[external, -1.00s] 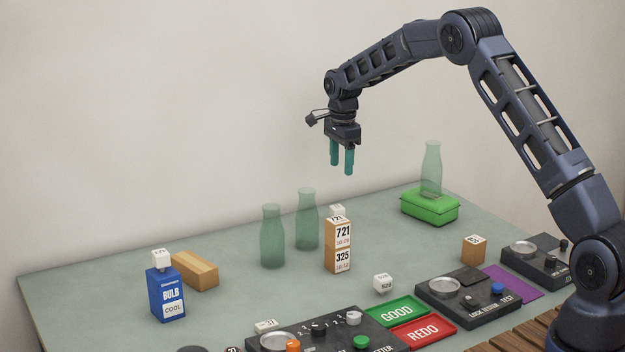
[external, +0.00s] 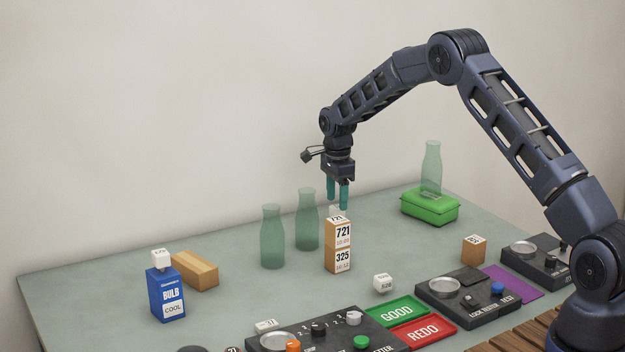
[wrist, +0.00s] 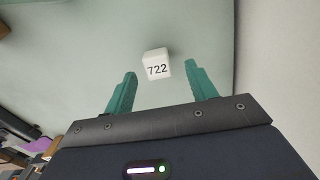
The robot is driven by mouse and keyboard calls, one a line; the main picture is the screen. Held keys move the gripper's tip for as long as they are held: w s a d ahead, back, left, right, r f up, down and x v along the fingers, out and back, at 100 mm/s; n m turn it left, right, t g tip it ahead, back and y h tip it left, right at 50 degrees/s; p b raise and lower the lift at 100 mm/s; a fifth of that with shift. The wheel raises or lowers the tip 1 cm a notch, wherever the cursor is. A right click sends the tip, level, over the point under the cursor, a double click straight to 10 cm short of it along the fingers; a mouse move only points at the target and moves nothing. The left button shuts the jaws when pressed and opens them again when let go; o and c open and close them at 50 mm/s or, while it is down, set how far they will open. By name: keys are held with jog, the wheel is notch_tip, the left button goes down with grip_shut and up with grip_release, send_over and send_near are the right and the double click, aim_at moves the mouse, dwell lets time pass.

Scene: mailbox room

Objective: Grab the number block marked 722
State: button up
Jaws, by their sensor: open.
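The white number block marked 722 (wrist: 157,64) shows in the wrist view, just beyond and between my two teal fingertips.
Green bottles (external: 272,238) and (external: 307,220) stand to the left. A green box (external: 430,208) with a bottle is at right. Another white block (external: 383,283) lies nearer.

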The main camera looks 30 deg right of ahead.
aim_at(337, 206)
notch_tip(337, 206, down, 4)
jog(key=shift+s+r, duration=0.1)
jog(key=shift+s, duration=0.05)
jog(key=c, duration=1)
jog(key=shift+c, duration=0.2)
jog(key=shift+r, duration=0.15)
